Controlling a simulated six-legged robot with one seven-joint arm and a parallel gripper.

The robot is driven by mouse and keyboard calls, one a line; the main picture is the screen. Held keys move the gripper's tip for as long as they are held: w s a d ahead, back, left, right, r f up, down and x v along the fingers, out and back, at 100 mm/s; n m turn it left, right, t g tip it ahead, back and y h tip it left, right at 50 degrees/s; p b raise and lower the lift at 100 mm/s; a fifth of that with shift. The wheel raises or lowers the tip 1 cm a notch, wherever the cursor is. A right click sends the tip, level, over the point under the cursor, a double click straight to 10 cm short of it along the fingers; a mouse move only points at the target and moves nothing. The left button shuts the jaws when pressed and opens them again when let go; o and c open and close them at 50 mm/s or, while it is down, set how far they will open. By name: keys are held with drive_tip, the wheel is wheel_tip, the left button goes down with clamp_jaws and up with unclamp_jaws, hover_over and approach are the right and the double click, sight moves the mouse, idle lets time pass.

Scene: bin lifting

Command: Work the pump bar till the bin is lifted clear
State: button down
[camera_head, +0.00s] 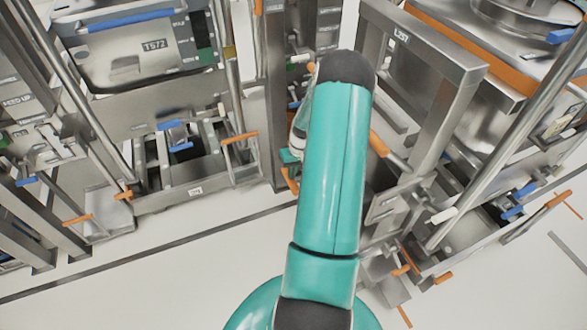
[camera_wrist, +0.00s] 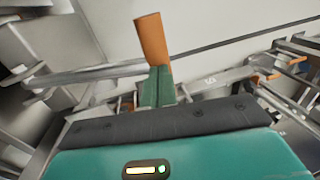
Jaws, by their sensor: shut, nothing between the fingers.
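In the wrist view my gripper (camera_wrist: 157,72) shows as green fingers, closed together and empty. An orange-ended bar or grip (camera_wrist: 151,38) stands just beyond the fingertips; I cannot tell if they touch. In the head view my teal arm hides most of my gripper, with an orange handle (camera_head: 290,181) close beside its lower left. A metal bin labelled T572 (camera_head: 130,60) sits in the frame at left. Another metal bin (camera_head: 520,22) sits at upper right behind a frame labelled L297 (camera_head: 430,40). Which of the orange handles is the pump bar, I cannot tell.
Metal posts and rails crowd both sides of my arm. Orange-tipped levers (camera_head: 240,138) and blue-tipped ones (camera_head: 519,200) stick out at several places. A diagonal steel bar (camera_head: 500,140) crosses at right. The pale floor (camera_head: 170,270) at lower left is clear.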

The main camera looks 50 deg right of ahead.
drive_tip(key=shift+a+f, duration=0.1)
drive_tip(key=shift+f, duration=0.05)
drive_tip(key=shift+w+a+f, duration=0.2)
drive_tip(key=shift+a+f, duration=0.05)
drive_tip(key=shift+f, duration=0.2)
drive_tip(key=w+a+f+g+h, duration=0.1)
drive_tip(key=a+f+g+h, duration=0.1)
drive_tip(key=f, duration=1.2)
drive_tip(key=shift+w+a+f+h, duration=0.2)
drive_tip(key=shift+a+h, duration=0.3)
drive_tip(key=shift+h, duration=0.4)
drive_tip(key=shift+w+d+r, duration=0.1)
drive_tip(key=shift+r, duration=0.05)
drive_tip(key=w+a+r, duration=0.2)
drive_tip(key=a+r, duration=0.1)
drive_tip(key=r, duration=1.1)
drive_tip(key=shift+w+a+r, duration=0.15)
